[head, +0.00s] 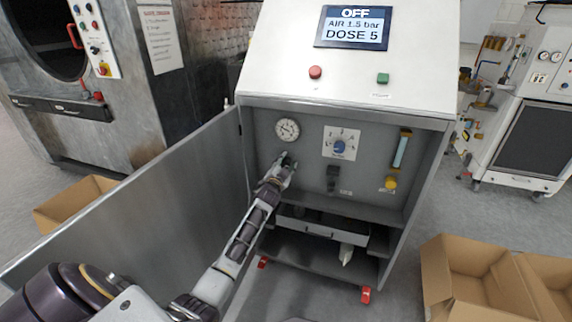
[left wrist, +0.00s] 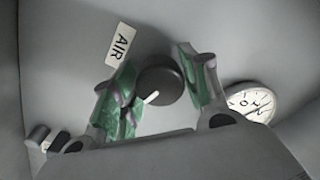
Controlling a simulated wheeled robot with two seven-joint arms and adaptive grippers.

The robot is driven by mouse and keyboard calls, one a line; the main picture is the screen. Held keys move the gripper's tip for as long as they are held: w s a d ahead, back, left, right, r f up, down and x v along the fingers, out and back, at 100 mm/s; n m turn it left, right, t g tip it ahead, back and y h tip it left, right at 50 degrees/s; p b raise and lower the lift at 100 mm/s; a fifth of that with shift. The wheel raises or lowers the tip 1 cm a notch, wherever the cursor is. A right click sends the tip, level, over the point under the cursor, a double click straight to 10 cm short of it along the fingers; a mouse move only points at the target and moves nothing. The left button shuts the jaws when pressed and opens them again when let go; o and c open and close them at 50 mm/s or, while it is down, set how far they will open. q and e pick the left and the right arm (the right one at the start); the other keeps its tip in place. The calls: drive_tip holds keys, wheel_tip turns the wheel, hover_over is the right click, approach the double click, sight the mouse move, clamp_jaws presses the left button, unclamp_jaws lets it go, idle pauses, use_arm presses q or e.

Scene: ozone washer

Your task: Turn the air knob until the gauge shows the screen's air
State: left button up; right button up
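The screen (head: 353,28) reads OFF, AIR 1.5 bar, DOSE 5. The round white air gauge (head: 287,130) is on the cabinet's recessed panel; its needle is too small to read. It shows partly in the left wrist view (left wrist: 252,103), cut by my gripper. The dark air knob (left wrist: 159,86) has a white pointer mark and sits beside the AIR label (left wrist: 120,44). My left gripper (head: 284,164) is at the knob, below the gauge. In the left wrist view its green-padded fingers (left wrist: 158,80) stand open on either side of the knob, with a gap at the right finger.
The cabinet door (head: 150,190) stands open at left, beside my left arm. A dial (head: 339,146), a black switch (head: 332,178) and a flow tube with a yellow knob (head: 391,183) are to the right. Red (head: 315,72) and green (head: 383,78) buttons are above.

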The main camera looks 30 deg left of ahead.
use_arm(q)
drive_tip(key=shift+o, duration=1.2)
use_arm(e)
drive_tip(key=shift+s, duration=0.15)
drive_tip(key=shift+s+f, duration=0.1)
drive_tip(key=shift+s, duration=0.05)
use_arm(q)
drive_tip(key=shift+s, duration=0.15)
drive_tip(key=shift+v, duration=1.05)
drive_tip(key=v, duration=0.9)
drive_tip(key=shift+s, duration=0.3)
drive_tip(key=shift+f, duration=0.15)
